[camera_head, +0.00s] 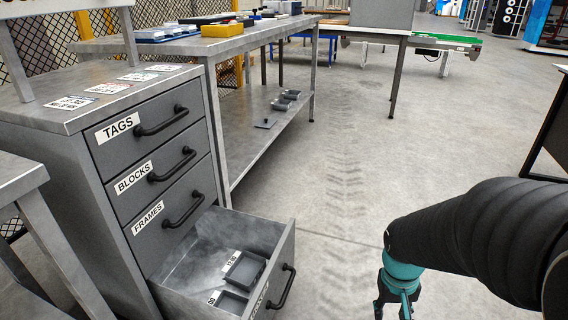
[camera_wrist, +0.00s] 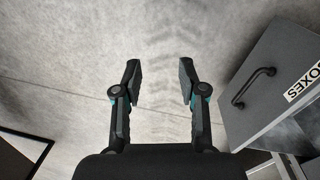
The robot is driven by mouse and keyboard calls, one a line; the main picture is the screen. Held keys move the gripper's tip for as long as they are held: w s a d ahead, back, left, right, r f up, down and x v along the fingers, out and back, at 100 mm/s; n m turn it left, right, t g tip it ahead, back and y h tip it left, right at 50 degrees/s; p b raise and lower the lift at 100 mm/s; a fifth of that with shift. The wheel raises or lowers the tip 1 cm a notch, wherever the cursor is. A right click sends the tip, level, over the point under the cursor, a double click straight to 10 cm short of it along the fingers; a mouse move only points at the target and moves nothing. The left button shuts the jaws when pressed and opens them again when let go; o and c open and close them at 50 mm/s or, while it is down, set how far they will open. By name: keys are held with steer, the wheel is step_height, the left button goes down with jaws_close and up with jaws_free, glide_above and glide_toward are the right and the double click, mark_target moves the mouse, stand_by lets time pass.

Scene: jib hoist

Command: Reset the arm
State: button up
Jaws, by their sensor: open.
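My arm (camera_head: 480,240) reaches in from the right in the head view, dark with a teal wrist. My gripper (camera_head: 394,312) hangs low at the bottom edge, to the right of the open drawer and apart from it; its fingertips are partly cut off there. In the wrist view my gripper (camera_wrist: 158,68) is open, with nothing between its two dark fingers and bare floor beyond.
A grey cabinet (camera_head: 65,150) has drawers labelled TAGS, BLOCKS and FRAMES, shut. Its bottom drawer (camera_head: 285,262) is pulled out, with small trays inside; its BOXES front (camera_wrist: 262,80) is near my gripper. A metal workbench (camera_head: 240,42) stands behind. Floor (camera_head: 345,170) at centre is clear.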

steer(key=s+a+r+t+p, duration=0.2)
steer(key=a+r+t, duration=0.1)
steer(key=r, duration=0.7)
steer(key=s+a+r+n+t+y+p, duration=0.1)
steer(key=a+r, duration=0.3)
steer(key=r, duration=0.7)
steer(key=shift+s+t+p, duration=0.55)
steer(key=shift+s+t, duration=0.3)
steer(key=shift+t, duration=0.05)
steer(key=shift+a+r, duration=0.1)
